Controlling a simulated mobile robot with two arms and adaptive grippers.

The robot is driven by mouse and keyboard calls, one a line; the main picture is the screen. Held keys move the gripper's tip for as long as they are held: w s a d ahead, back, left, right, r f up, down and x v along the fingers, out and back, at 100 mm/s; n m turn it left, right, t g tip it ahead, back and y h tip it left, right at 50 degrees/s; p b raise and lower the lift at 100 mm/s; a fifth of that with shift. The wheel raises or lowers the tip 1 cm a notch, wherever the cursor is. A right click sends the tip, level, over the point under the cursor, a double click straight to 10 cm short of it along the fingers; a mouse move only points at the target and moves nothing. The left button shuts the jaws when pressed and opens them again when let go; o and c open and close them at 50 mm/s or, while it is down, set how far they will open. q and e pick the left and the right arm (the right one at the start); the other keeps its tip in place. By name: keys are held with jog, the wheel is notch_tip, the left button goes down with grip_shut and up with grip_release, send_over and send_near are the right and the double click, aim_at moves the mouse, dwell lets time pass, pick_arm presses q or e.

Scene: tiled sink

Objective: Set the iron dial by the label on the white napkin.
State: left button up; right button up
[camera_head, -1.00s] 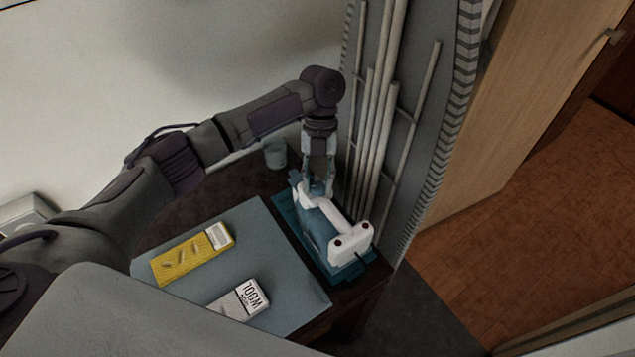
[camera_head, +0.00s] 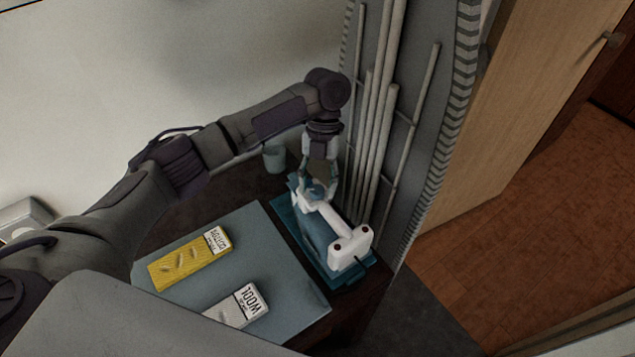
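The iron (camera_head: 346,250), white and blue, rests on a teal pad (camera_head: 289,220) at the right of the table. My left gripper (camera_head: 317,188) points down at the iron's far end, its fingers on either side of the dial area; the dial is largely hidden and I cannot tell whether the fingers touch it. The white napkin (camera_head: 232,311) lies on the blue-grey mat, with a label (camera_head: 250,301) that reads WOOL. A yellow napkin (camera_head: 185,264) with its own white label (camera_head: 216,240), too small to read surely, lies farther back. My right gripper is not in view.
The blue-grey mat (camera_head: 255,235) covers much of the dark table. Vertical pipes (camera_head: 375,130) rise close beside my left gripper. A wooden door (camera_head: 520,100) and open floor are at the right.

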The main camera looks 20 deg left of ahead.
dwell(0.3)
pick_arm(q)
jog(key=v, duration=1.2)
jog(key=shift+f, duration=0.1)
